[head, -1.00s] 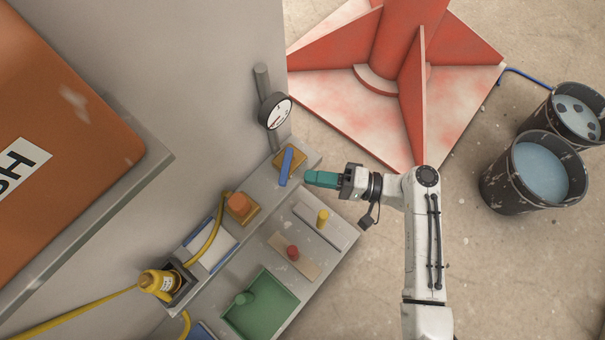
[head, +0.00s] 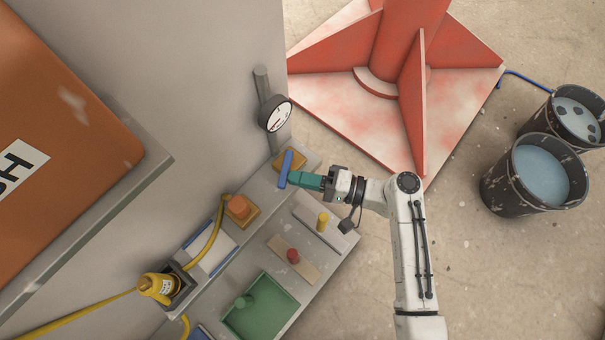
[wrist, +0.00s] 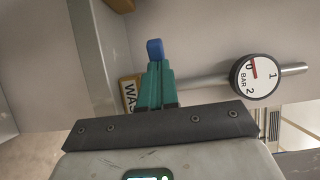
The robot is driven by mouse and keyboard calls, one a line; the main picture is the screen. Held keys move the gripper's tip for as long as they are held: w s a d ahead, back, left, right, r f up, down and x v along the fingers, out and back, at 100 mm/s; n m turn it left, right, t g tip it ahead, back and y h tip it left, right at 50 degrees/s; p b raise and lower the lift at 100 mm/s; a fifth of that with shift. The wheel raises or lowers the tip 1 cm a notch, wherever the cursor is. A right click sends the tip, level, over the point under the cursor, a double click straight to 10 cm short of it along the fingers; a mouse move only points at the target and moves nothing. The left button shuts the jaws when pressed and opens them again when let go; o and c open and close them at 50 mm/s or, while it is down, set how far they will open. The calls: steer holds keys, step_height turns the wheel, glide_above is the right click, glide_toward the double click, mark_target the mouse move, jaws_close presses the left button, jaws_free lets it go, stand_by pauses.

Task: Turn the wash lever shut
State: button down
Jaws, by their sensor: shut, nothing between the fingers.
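The wash lever is a blue bar (head: 284,169) on a tan base block (head: 293,157) at the far end of the bench. In the wrist view the lever's blue end (wrist: 155,49) shows just beyond my fingertips, beside a tan block marked "WAS" (wrist: 130,92), partly hidden. My gripper (head: 292,180) has teal fingers, shut with nothing between them. Its tips are at the lever's side, touching or nearly so; I cannot tell which. The fingers also show in the wrist view (wrist: 156,72).
A pressure gauge (head: 276,114) on a grey pipe stands behind the lever; its face also shows in the wrist view (wrist: 256,77). Buckets (head: 540,172) stand on the floor at right.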

steer(key=shift+s+a+r+t, duration=0.1)
steer(key=shift+t, duration=0.2)
steer(key=shift+s+a+m+t+h+p, duration=0.15)
steer(key=shift+a+m+t+h+p, duration=0.05)
steer(key=shift+a+m+t+p, duration=0.4)
steer(key=shift+s+a+m+t+h+p, duration=0.2)
steer(key=shift+a+m+t+p, duration=0.15)
steer(key=shift+a+t, duration=0.35)
steer(key=shift+a, duration=0.25)
